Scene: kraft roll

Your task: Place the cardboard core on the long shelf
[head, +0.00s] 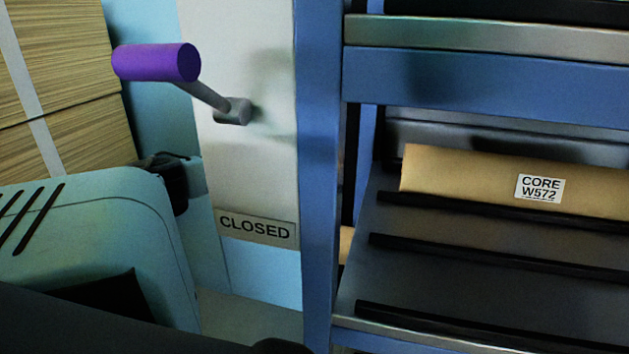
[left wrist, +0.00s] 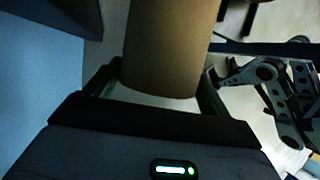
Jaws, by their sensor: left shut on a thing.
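My left gripper (left wrist: 161,75) is shut on a brown cardboard core (left wrist: 170,45) in the left wrist view. The core sits between the two fingers and runs out of the top of the picture, so its far end is hidden. In the head view a brown tube (head: 455,174) labelled "CORE W572" lies on a dark shelf (head: 440,285) with black ridges; its right end is out of the picture. I cannot tell whether this tube is the one in my left gripper. Neither gripper shows in the head view.
A blue upright (head: 318,180) stands left of the shelf. A white panel left of it has a purple-handled crank (head: 155,62) sticking out and a "CLOSED" sign (head: 255,227). An upper blue shelf beam (head: 480,85) crosses above the tube. The shelf's front part is bare.

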